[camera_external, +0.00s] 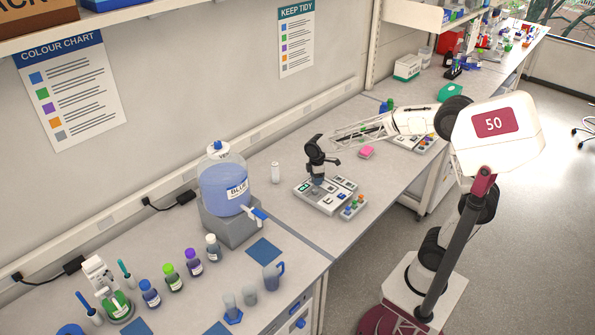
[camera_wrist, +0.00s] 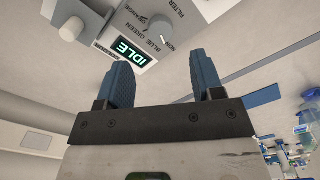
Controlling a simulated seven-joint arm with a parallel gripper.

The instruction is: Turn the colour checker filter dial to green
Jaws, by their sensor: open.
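The colour checker is a pale box (camera_external: 330,200) on the bench in the external view, with a small green screen on its left part. In the wrist view its panel holds a screen (camera_wrist: 132,52) reading IDLE and printed labels ORANGE, GREEN, BLUE, NONE and FILTER. A pale round knob (camera_wrist: 72,28) stands left of the screen. My gripper (camera_wrist: 162,66) is open and empty, its two blue fingers apart near the labels. In the external view my gripper (camera_external: 318,180) is just above the box, pointing down.
A water dispenser (camera_external: 225,187) and a small white bottle (camera_external: 275,172) stand left of the box. A rack of coloured caps (camera_external: 353,207) touches its right front. A pink block (camera_external: 366,152) lies behind to the right. Several bottles stand at the left of the bench.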

